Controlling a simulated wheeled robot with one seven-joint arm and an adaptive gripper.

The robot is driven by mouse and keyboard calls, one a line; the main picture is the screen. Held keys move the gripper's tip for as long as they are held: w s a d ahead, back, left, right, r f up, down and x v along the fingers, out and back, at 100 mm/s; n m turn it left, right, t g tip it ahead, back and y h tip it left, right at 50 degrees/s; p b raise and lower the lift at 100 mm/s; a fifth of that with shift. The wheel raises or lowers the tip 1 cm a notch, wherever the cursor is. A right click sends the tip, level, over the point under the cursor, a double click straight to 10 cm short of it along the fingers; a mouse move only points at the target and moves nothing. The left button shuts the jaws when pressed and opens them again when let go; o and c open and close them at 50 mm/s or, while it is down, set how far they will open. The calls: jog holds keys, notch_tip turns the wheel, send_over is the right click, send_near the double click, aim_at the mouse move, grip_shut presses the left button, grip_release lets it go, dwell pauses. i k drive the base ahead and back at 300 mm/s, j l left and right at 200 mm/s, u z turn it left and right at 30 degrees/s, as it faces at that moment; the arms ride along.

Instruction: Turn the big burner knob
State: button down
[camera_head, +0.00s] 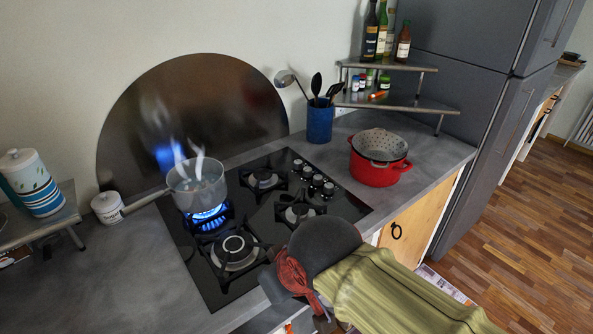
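The black gas cooktop (275,222) is set into the grey counter. A group of several small knobs with light tops (317,182) stands upright along its right part. They look close in size, and I cannot tell which is the big burner knob. The left rear burner (207,216) burns with a blue flame under a pot (197,186). The other burners show no flame. A dark, rounded part with red and olive-green parts fills the lower right, and it seems to be my arm. It covers the cooktop's front right edge. No gripper fingers can be made out.
A red pot with a strainer (379,160) and a blue utensil holder (319,123) stand right of and behind the cooktop. A metal corner shelf (398,104) holds bottles and jars. The pot's long handle (146,201) sticks out left, near a white jar (107,207).

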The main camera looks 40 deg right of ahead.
aim_at(308, 172)
jog(key=i+l+z, duration=0.1)
jog(key=l, duration=0.25)
jog(key=i+l+z, duration=0.1)
jog(key=l, duration=0.25)
jog(key=i+l+z, duration=0.1)
jog(key=l, duration=0.25)
jog(key=i+l+z, duration=0.1)
jog(key=l, duration=0.25)
jog(key=i, duration=0.1)
